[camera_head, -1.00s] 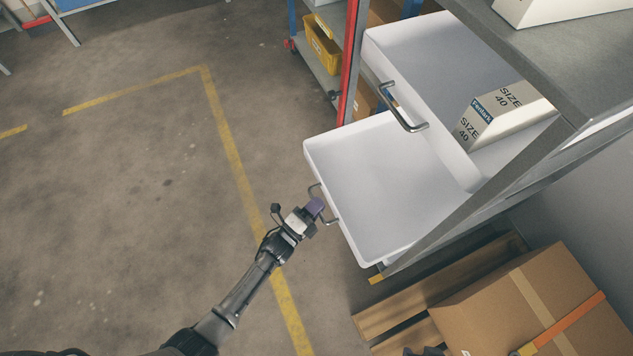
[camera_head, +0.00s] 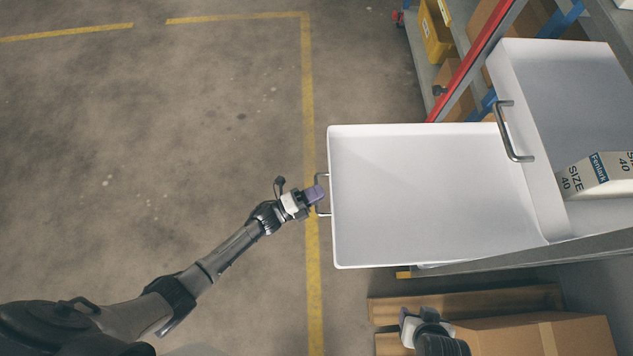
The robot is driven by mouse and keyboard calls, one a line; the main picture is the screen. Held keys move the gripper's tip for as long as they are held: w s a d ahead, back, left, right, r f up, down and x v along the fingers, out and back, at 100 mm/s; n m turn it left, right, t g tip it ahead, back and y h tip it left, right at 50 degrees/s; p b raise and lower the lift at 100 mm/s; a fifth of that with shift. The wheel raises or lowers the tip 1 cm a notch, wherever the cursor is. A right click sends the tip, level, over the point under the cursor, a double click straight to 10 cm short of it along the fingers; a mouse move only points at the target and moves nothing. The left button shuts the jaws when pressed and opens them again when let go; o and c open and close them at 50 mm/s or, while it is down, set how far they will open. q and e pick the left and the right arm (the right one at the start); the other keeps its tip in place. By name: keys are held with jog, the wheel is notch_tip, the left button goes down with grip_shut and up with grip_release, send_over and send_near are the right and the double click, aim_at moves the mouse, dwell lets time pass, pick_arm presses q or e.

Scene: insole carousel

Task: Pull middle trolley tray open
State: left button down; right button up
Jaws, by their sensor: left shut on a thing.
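The white middle trolley tray (camera_head: 430,195) is drawn far out to the left from under an upper white tray (camera_head: 560,85), and it is empty. Its metal handle (camera_head: 322,178) is on its left front wall.
The upper tray has its own handle (camera_head: 514,132) and holds a white "SIZE 40" box (camera_head: 600,174). A cardboard box (camera_head: 540,335) sits on a wooden pallet (camera_head: 470,302) below. A yellow bin (camera_head: 436,32) stands on a rack behind. Open floor lies to the left.

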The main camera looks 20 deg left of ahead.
pick_arm(q)
jog(key=c, duration=1.2)
grip_release()
jog(key=shift+p+v, duration=1.25)
jog(key=shift+v, duration=5.6)
